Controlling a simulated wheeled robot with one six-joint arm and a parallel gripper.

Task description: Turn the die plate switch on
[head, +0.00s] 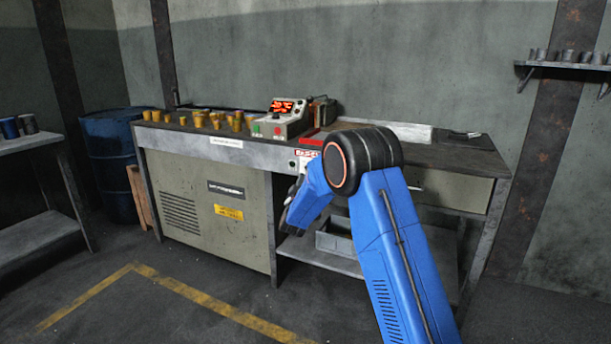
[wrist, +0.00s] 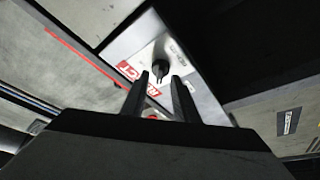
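In the wrist view, a black rotary knob (wrist: 160,70) sits on a light metal plate (wrist: 130,45), beside a red and white label. I cannot read a switch name or tell whether the knob is on. My gripper (wrist: 159,84) is open, with its two dark fingers apart and nothing held. The knob shows just beyond and between the fingertips; contact cannot be told. In the head view, my blue arm reaches to the bench front, and the dark gripper (head: 291,212) is partly hidden by it. A control box (head: 284,118) with a red lit display stands on the bench.
Several brass-coloured pieces (head: 215,121) stand on the bench (head: 190,145), left of the control box. A lower shelf (head: 325,258) holds a grey bin (head: 335,245). A blue drum (head: 108,150) stands at left. The floor in front is clear, with yellow lines.

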